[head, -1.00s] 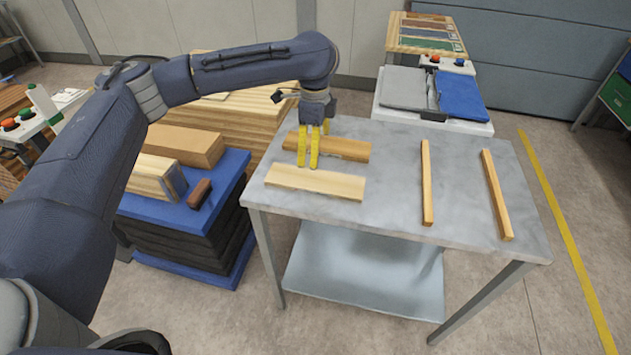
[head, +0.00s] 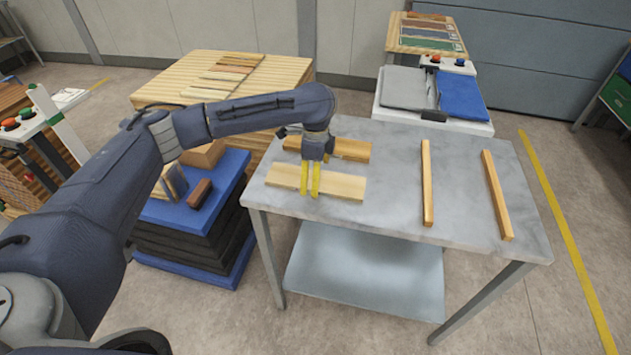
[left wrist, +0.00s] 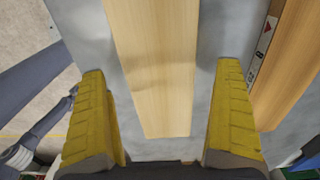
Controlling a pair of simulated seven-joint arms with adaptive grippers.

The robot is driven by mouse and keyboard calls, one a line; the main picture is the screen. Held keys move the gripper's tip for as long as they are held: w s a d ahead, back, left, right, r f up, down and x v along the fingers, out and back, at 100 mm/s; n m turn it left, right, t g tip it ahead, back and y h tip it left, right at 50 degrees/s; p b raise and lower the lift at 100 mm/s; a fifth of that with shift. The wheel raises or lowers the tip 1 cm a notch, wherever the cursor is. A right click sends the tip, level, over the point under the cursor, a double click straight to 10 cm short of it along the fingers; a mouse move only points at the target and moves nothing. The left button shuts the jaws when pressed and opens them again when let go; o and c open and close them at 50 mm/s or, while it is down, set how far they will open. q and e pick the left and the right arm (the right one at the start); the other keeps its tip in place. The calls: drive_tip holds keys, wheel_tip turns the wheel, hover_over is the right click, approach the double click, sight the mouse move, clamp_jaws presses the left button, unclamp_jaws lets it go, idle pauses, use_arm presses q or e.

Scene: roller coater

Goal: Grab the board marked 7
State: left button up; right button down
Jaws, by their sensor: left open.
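A pale board (head: 340,186) lies flat near the front left of the grey table. A darker board (head: 350,150) lies behind it, partly hidden by my left arm. My left gripper (head: 310,194) points down at the pale board, open. In the left wrist view the pale board (left wrist: 155,70) runs between the spread yellow fingers (left wrist: 160,72), with a gap on each side. The darker board (left wrist: 290,70) is beyond the right finger and has a white label strip (left wrist: 264,37) on its edge. I cannot read a 7 on any board. My right gripper is out of view.
Two narrow wooden strips, one nearer (head: 427,185) and one farther right (head: 497,195), lie on the grey table (head: 460,180). A blue-topped stack (head: 225,185) with wood blocks stands left. A white machine (head: 455,125) stands behind the table.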

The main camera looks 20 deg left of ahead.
use_arm(q)
drive_tip(key=shift+f, duration=0.65)
drive_tip(key=c, duration=1.4)
